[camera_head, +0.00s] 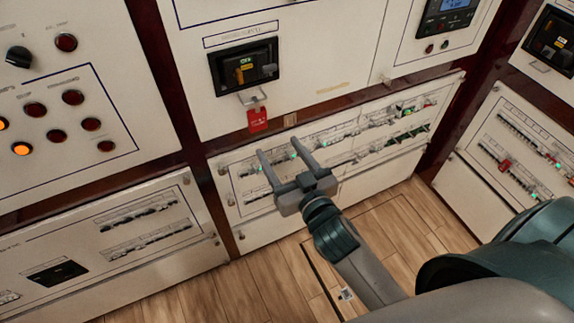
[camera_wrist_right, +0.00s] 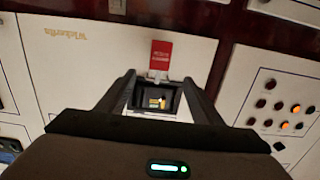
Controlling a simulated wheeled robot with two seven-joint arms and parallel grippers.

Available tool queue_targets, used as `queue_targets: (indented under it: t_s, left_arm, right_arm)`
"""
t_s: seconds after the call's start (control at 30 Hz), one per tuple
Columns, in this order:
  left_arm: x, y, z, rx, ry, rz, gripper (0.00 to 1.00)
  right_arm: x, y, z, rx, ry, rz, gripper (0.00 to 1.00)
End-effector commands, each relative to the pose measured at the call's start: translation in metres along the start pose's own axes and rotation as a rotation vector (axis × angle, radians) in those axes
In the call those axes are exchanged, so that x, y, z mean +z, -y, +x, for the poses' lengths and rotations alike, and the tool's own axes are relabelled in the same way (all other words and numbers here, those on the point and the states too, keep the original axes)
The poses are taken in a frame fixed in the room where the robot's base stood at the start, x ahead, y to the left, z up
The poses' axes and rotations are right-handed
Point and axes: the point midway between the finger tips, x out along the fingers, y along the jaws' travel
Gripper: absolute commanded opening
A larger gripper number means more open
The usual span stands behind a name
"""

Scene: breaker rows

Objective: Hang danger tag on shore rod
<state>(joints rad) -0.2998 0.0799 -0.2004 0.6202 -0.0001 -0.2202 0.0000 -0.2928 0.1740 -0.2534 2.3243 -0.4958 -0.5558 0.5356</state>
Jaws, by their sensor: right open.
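The red danger tag (camera_head: 257,119) hangs below the metal rod (camera_head: 250,97) under the black breaker (camera_head: 244,67) in the head view. The right wrist view also shows the red tag (camera_wrist_right: 161,54), beyond my fingertips, near the breaker (camera_wrist_right: 157,99). My right gripper (camera_head: 281,149) is open and empty, with its two fingers apart, below the tag and in front of the lower breaker rows. The tag is clear of the fingers in the head view. My left gripper is in neither view.
Breaker rows (camera_head: 340,140) with small green lights lie behind my right gripper. A lamp panel (camera_head: 60,115) stands to the left. Another breaker (camera_head: 550,40) is at the upper right. The wooden floor (camera_head: 270,281) is open below the panels.

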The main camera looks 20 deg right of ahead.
Motion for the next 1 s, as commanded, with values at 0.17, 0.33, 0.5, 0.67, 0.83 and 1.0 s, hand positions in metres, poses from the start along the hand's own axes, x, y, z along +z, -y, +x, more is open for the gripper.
queue_targets:
  t_s: [0.17,0.33,0.5,0.67,0.83,1.0]
  left_arm:
    - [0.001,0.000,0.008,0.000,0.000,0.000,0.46]
    - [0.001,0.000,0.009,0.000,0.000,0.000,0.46]
    - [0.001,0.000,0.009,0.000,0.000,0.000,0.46]
    - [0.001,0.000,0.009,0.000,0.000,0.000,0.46]
    - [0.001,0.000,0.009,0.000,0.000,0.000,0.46]
    - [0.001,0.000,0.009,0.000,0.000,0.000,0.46]
  right_arm:
    - [0.002,0.000,-0.022,0.000,0.000,0.001,0.60]
    - [0.001,0.000,-0.029,0.000,0.001,0.000,0.60]
    - [0.000,0.000,-0.030,0.000,0.000,0.000,0.60]
    - [0.000,0.000,-0.030,0.000,0.000,0.000,0.60]
    - [0.000,0.000,-0.030,0.000,0.000,-0.001,0.60]
    - [0.007,0.001,-0.028,-0.001,0.012,-0.004,0.60]
